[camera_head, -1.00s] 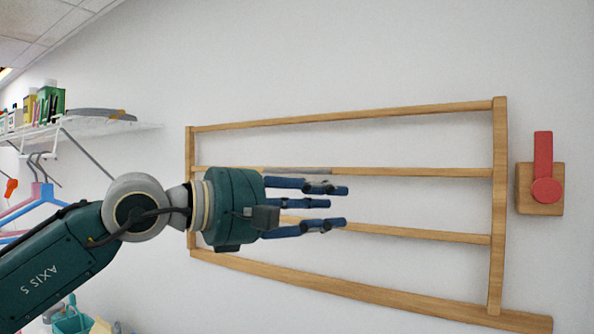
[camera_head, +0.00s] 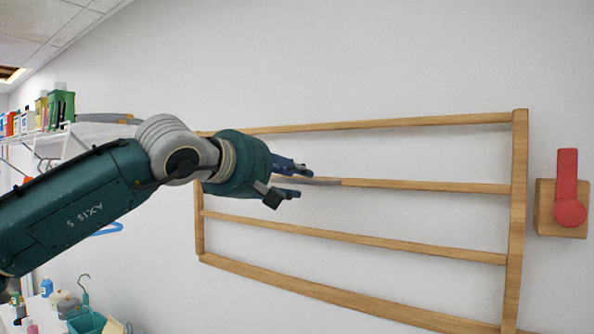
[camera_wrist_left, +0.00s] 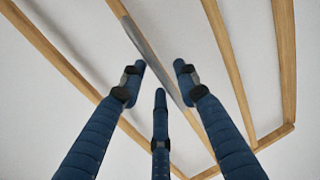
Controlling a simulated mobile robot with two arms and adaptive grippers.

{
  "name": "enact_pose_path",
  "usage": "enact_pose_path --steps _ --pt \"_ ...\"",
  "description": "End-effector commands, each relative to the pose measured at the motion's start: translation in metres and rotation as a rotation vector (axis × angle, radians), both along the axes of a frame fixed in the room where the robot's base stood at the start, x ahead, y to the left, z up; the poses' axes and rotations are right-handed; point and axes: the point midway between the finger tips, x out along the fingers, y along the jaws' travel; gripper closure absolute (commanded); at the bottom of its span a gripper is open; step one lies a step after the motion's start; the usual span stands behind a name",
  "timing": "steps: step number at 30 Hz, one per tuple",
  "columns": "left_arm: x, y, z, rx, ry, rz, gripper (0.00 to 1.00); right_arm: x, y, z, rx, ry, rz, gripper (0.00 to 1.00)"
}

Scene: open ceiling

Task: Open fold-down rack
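The fold-down rack (camera_head: 400,123) is a wooden frame with horizontal bars against the white wall, and it looks upright and flat to the wall. One middle bar has a grey section (camera_head: 322,182); this also shows in the left wrist view (camera_wrist_left: 148,47). My left gripper (camera_head: 300,180) is in front of the rack's left part, near the grey section. Whether a fingertip touches the bar is unclear. A red latch (camera_head: 567,185) on a wooden block points up, right of the rack. My right gripper is out of view.
A white wall shelf (camera_head: 88,130) with boxes and bottles is at the left. Below are a light counter (camera_head: 45,310), a teal basket (camera_head: 85,320) and a blue hanger (camera_head: 108,229). The wall above the rack is bare.

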Motion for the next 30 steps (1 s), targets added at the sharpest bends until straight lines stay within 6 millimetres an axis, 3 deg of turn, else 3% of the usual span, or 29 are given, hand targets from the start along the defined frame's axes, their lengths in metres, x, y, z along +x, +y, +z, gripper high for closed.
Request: enact_pose_path --steps 6,14,19,30 --pt "0.014 -0.01 -0.003 -0.001 0.001 0.0 0.68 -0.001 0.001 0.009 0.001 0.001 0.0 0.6" --pt "0.015 -0.01 -0.004 -0.001 0.0 0.0 0.68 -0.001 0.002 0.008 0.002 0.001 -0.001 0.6" --pt "0.015 -0.01 -0.004 -0.001 0.001 0.0 0.98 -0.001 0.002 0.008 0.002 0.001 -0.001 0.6" --pt "0.017 -0.009 -0.007 -0.005 -0.003 -0.001 1.0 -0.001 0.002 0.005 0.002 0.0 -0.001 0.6"
